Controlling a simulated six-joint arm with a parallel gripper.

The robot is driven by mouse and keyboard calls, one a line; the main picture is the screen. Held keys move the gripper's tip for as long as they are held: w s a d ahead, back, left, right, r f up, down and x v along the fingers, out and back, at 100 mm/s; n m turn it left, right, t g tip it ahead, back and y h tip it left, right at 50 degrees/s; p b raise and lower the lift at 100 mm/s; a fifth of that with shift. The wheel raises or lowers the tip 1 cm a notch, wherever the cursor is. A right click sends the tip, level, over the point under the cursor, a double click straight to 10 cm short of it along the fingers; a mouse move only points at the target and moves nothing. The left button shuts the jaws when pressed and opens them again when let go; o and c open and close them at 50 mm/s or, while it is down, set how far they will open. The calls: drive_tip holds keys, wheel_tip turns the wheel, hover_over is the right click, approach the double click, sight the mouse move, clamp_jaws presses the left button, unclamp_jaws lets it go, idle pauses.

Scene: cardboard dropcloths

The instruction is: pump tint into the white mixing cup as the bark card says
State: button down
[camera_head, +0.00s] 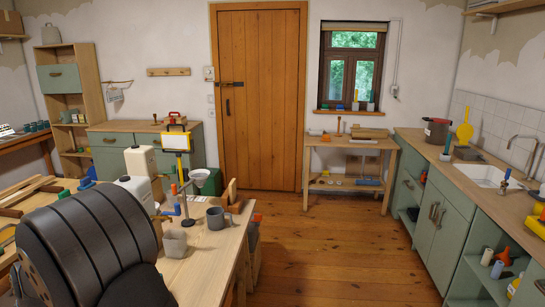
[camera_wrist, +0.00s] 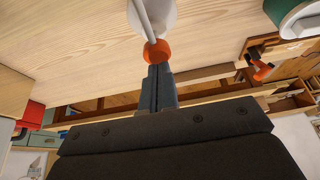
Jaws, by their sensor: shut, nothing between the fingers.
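My gripper (camera_wrist: 157,72) is shut, its dark fingers together. Its tips are at an orange round cap or knob (camera_wrist: 157,52) in the wrist view; I cannot tell whether they touch it. A white rounded thing with a grey rod (camera_wrist: 155,18) lies just beyond. I cannot tell which vessel is the white mixing cup. White canisters (camera_head: 140,160) stand behind. A small card (camera_head: 115,94) hangs on the back wall; its writing is unreadable.
My large dark arm link covers the lower left of the head view and hides part of the wooden bench (camera_head: 215,262). The wooden floor (camera_head: 330,250) at centre is clear.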

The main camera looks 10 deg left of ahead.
drive_tip(key=shift+f, duration=1.1)
drive_tip(key=shift+r, duration=1.55)
drive_tip(key=shift+f, duration=0.2)
